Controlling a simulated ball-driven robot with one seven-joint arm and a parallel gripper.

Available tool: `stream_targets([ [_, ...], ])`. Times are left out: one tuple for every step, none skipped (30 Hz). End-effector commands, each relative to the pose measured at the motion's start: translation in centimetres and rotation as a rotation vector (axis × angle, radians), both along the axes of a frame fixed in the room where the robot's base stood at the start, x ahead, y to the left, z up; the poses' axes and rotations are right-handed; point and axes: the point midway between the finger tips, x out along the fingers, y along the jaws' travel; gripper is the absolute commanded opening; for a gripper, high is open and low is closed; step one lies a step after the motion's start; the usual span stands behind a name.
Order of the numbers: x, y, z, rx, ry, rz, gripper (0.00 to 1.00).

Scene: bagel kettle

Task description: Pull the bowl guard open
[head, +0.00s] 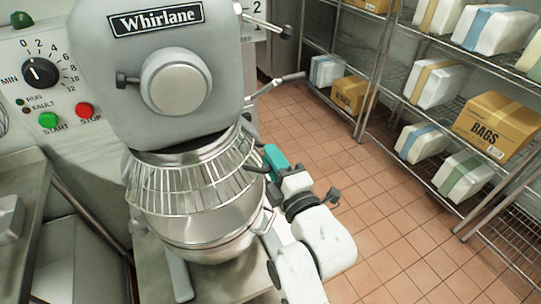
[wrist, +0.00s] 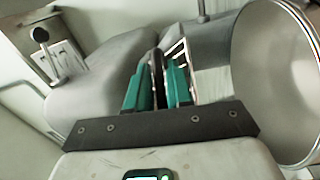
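The bowl guard (head: 190,178) is a wire cage around the front of the mixer, above the steel bowl (head: 205,232). It sits across the front, and its dark handle (head: 256,169) sticks out at its right side. My gripper (head: 270,162) is at that right side, its teal fingers at the handle. In the wrist view my gripper (wrist: 160,88) has a dark bar (wrist: 156,66) between its two teal fingers, with no clear gap beside it; it looks shut on the handle. The fingers partly hide the handle.
The grey mixer head (head: 160,75) stands above the guard. A control panel (head: 45,80) with a dial and buttons is at the left. Wire shelves with wrapped packs and a BAGS box (head: 497,125) stand at the right. The tiled floor (head: 385,215) between is clear.

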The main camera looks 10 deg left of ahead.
Motion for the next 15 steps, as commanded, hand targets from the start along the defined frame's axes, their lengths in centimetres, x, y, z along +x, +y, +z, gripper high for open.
stream_targets([
  [0.0, 0.0, -0.01, 0.0, 0.0, 0.0, 0.21],
  [0.0, 0.0, -0.01, 0.0, 0.0, 0.0, 0.21],
  [0.0, 0.0, -0.01, 0.0, 0.0, 0.0, 0.18],
  [0.0, 0.0, -0.01, 0.0, 0.0, 0.0, 0.15],
  [0.0, 0.0, -0.01, 0.0, 0.0, 0.0, 0.12],
  [-0.01, 0.01, -0.01, 0.0, 0.0, 0.0, 0.08],
  [0.0, 0.02, -0.02, 0.0, 0.0, 0.0, 0.06],
  [0.0, 0.02, -0.02, 0.0, 0.0, 0.0, 0.03],
  [0.0, 0.02, -0.02, 0.0, 0.0, 0.0, 0.0],
  [0.0, 0.02, -0.03, -0.001, 0.001, 0.0, 0.0],
  [0.0, 0.03, -0.03, -0.001, 0.001, 0.0, 0.0],
  [0.0, 0.03, -0.04, -0.001, 0.001, 0.0, 0.0],
  [0.0, 0.03, -0.04, -0.001, 0.001, 0.0, 0.0],
  [0.0, 0.03, -0.04, -0.001, 0.001, 0.0, 0.0],
  [0.0, 0.03, -0.05, -0.001, 0.001, 0.0, 0.0],
])
